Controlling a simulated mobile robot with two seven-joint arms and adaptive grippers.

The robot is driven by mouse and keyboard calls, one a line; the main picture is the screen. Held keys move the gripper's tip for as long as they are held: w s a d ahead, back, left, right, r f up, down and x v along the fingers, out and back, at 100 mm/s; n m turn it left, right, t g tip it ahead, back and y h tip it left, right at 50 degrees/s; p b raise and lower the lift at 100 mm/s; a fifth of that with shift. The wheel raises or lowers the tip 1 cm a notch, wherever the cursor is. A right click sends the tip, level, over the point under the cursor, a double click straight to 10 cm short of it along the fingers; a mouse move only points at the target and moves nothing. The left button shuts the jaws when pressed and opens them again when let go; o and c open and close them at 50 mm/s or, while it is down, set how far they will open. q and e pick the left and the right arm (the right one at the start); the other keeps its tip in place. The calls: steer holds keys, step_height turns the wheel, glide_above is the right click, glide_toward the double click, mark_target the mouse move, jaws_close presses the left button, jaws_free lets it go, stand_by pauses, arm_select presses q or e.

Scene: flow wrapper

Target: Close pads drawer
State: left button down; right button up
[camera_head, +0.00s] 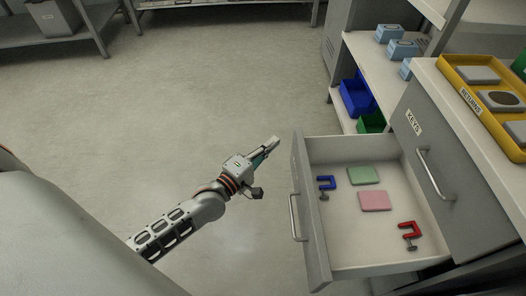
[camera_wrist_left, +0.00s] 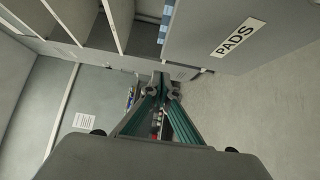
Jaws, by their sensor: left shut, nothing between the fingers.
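The grey pads drawer (camera_head: 345,152) stands pulled open at the right of the head view. Inside lie a green pad (camera_head: 363,175), a pink pad (camera_head: 375,201), a blue clamp (camera_head: 326,184) and a red clamp (camera_head: 410,233). Its front (camera_head: 311,225) carries a bar handle (camera_head: 295,218). The left wrist view shows a grey panel with the label PADS (camera_wrist_left: 238,39). My left gripper (camera_head: 274,144) is shut and empty, just left of the drawer front's far end and apart from it. Its fingertips also show in the left wrist view (camera_wrist_left: 161,88). My right gripper is out of view.
A closed drawer labelled KEYS (camera_head: 425,160) sits beside the open one. A yellow RETURNS tray (camera_head: 467,92) rests on the counter above. Blue (camera_head: 356,97) and green (camera_head: 371,123) bins stand on a shelf beyond. The floor (camera_head: 220,80) is clear.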

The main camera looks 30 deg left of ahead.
mark_target(296, 134)
arm_select(q)
steer(key=w+d, duration=0.3)
steer(key=shift+w+d+f+b, duration=0.1)
steer(key=shift+d+b, duration=0.1)
steer(key=shift+b, duration=0.2)
steer(key=shift+w+d, duration=0.1)
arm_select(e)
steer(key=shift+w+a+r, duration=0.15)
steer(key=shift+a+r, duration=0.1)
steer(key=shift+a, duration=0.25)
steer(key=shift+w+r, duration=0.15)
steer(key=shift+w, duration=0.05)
